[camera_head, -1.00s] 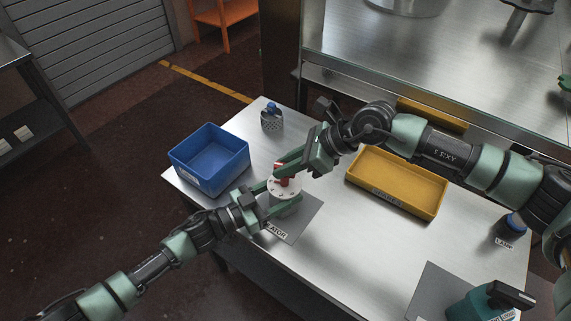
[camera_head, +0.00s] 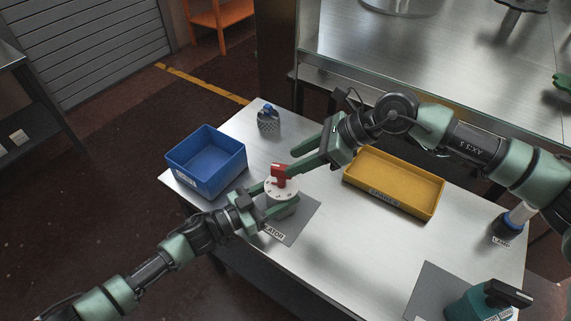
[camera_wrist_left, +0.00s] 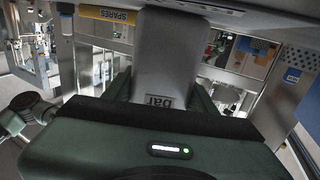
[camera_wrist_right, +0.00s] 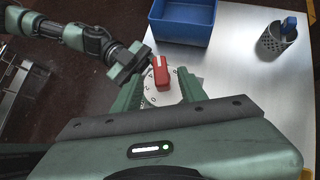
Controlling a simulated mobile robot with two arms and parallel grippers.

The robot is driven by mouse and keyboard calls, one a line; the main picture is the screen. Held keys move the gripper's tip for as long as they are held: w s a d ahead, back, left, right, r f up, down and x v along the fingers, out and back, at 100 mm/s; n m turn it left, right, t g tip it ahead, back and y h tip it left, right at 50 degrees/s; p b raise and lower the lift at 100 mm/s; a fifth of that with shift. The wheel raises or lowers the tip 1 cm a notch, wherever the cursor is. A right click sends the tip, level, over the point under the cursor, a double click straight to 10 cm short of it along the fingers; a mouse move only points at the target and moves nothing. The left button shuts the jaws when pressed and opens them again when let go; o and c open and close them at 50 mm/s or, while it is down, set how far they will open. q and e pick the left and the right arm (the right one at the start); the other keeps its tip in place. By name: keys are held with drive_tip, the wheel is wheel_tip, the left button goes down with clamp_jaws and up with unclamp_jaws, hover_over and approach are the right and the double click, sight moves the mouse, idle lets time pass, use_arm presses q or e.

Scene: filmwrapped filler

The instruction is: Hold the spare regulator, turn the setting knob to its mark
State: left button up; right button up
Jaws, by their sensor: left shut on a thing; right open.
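The spare regulator (camera_head: 283,190) is a pale round body with a numbered dial on top. It stands over the grey mat, and its grey body with a "bar" label fills the middle of the left wrist view (camera_wrist_left: 168,65). My left gripper (camera_head: 266,204) is shut on the regulator's body from the left. The red setting knob (camera_head: 279,172) sits on the dial. In the right wrist view the knob (camera_wrist_right: 161,72) shows a white line. My right gripper (camera_head: 304,157) is open and apart from the knob, above and right of it. I cannot tell the mark on the dial.
A blue bin (camera_head: 206,183) stands left and a yellow tray (camera_head: 392,207) right on the steel table. A perforated holder with a blue item (camera_head: 268,122) is at the back. A lamp (camera_head: 508,226) and teal device (camera_head: 478,302) are at right. The grey mat (camera_head: 303,228) has free room.

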drive_tip(key=v, duration=0.6)
drive_tip(key=shift+d+r, duration=0.25)
drive_tip(key=shift+s, duration=0.1)
use_arm(q)
drive_tip(key=o, duration=1.8)
